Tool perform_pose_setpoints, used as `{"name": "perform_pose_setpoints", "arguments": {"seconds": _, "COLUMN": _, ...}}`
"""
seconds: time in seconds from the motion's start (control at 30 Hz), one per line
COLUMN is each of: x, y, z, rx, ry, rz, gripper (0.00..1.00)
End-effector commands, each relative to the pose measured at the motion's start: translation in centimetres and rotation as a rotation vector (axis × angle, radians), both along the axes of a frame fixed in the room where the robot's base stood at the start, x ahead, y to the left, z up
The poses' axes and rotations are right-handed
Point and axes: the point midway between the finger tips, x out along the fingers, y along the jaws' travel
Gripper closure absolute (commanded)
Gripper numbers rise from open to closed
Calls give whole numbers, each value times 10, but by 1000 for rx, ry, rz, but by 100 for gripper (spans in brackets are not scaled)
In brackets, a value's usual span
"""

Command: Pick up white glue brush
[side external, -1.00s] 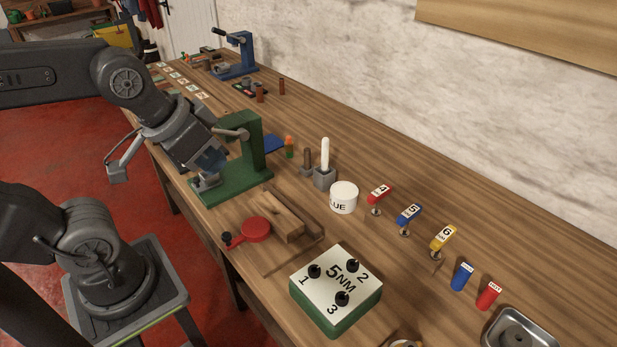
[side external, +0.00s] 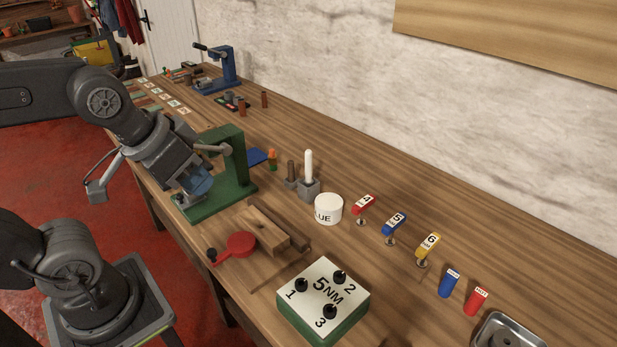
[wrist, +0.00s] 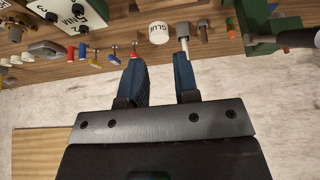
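The white glue brush (side external: 308,166) stands upright in a grey block holder (side external: 309,190) on the bench, behind the white glue pot (side external: 328,209). In the wrist view, the brush (wrist: 184,46) appears beside the tip of the right finger, with the glue pot (wrist: 159,33) to its left. My gripper (side external: 197,186) hangs in front of the green press, to the left of the brush and apart from it. The wrist view shows my gripper (wrist: 160,62) open, its two blue fingers spread with nothing between them.
A green press (side external: 236,165) stands between my gripper and the brush. A dark peg (side external: 291,172) stands beside the brush holder. Wooden blocks (side external: 268,227), a red paddle (side external: 241,244) and a 5NM box (side external: 324,290) lie nearer. Numbered red, blue and yellow tags stand rightward.

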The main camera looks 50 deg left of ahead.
Motion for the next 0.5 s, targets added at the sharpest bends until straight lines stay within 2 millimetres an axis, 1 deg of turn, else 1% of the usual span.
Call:
{"name": "perform_pose_setpoints", "arguments": {"seconds": 0.03, "x": 0, "y": 0, "z": 0, "rx": 0, "ry": 0, "rz": 0, "gripper": 66}}
{"name": "perform_pose_setpoints", "arguments": {"seconds": 0.2, "x": 0, "y": 0, "z": 0, "rx": 0, "ry": 0, "rz": 0, "gripper": 52}}
{"name": "perform_pose_setpoints", "arguments": {"seconds": 0.4, "x": 0, "y": 0, "z": 1, "rx": 0, "ry": 0, "rz": 0, "gripper": 52}}
{"name": "perform_pose_setpoints", "arguments": {"seconds": 0.47, "x": 1, "y": 0, "z": 5, "rx": 0, "ry": -3, "rz": 0, "gripper": 52}}
{"name": "perform_pose_setpoints", "arguments": {"seconds": 0.5, "x": 1, "y": 0, "z": 11, "rx": 0, "ry": -4, "rz": 0, "gripper": 52}}
